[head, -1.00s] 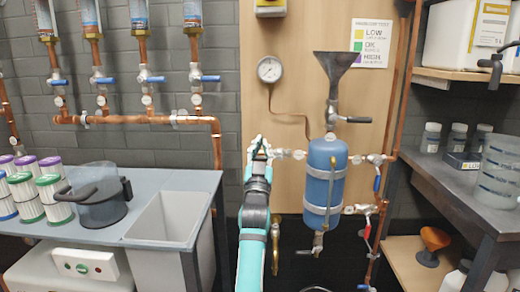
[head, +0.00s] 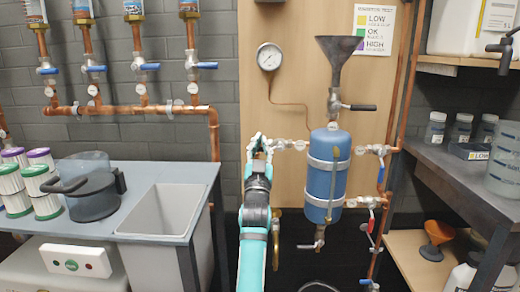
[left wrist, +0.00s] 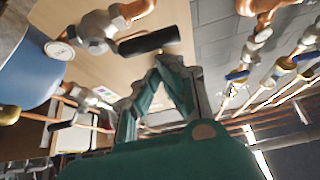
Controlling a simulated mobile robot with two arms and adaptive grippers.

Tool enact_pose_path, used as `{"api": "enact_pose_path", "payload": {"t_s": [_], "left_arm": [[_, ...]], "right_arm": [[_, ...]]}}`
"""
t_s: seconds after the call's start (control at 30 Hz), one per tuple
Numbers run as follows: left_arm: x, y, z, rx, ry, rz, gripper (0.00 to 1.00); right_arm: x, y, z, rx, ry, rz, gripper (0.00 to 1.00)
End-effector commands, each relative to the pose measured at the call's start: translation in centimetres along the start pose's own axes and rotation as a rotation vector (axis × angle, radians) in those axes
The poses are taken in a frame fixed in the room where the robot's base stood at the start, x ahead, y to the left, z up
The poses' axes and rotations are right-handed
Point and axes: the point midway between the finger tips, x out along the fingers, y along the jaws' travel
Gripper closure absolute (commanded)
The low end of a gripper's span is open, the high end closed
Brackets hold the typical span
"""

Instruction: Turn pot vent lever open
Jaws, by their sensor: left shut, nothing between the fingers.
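The blue pot (head: 327,180) hangs upright on the wood panel, with a dark funnel above it. A vent valve (head: 290,145) on a short pipe sits at its upper left. In the left wrist view this valve (left wrist: 97,30) seems to carry a black lever (left wrist: 148,42). In the head view that lever is hidden behind my gripper. My left gripper (head: 259,146) is shut and empty, raised left of the pot. In the left wrist view its closed fingertips (left wrist: 168,62) are close beside the lever's end; I cannot tell whether they touch.
A funnel valve with a black handle (head: 358,107) is above the pot, and a gauge (head: 269,56) is up left. A bench with a sink (head: 165,212) and a grey jug (head: 92,195) is left. Shelving (head: 450,185) stands right. Blue-handled valves (head: 145,67) line the left wall.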

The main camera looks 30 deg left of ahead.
Motion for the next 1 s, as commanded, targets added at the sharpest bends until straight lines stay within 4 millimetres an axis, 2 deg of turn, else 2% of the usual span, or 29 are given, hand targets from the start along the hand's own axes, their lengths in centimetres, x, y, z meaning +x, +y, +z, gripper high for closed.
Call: {"api": "enact_pose_path", "payload": {"t_s": [0.13, 0.33, 0.53, 0.7, 1.0], "left_arm": [[-0.2, 0.0, 0.2, 0.000, 0.000, 0.000, 1.00], [-0.2, 0.0, 0.2, 0.000, 0.000, -0.001, 1.00], [-0.2, 0.0, 0.3, 0.001, -0.001, 0.000, 1.00], [-0.7, -0.1, 1.5, 0.002, -0.002, -0.001, 1.00], [-0.8, -0.1, 1.6, 0.001, -0.005, 0.000, 1.00]], "right_arm": [[0.1, -0.2, -1.0, 0.001, 0.058, -0.004, 0.61], [0.1, -0.2, -1.4, 0.001, 0.074, -0.004, 0.61], [0.1, -0.2, -1.3, 0.001, 0.070, -0.004, 0.61], [0.0, 0.0, -0.2, 0.000, 0.010, -0.001, 0.61], [0.0, 0.0, -0.2, 0.000, 0.008, 0.000, 0.61]]}}
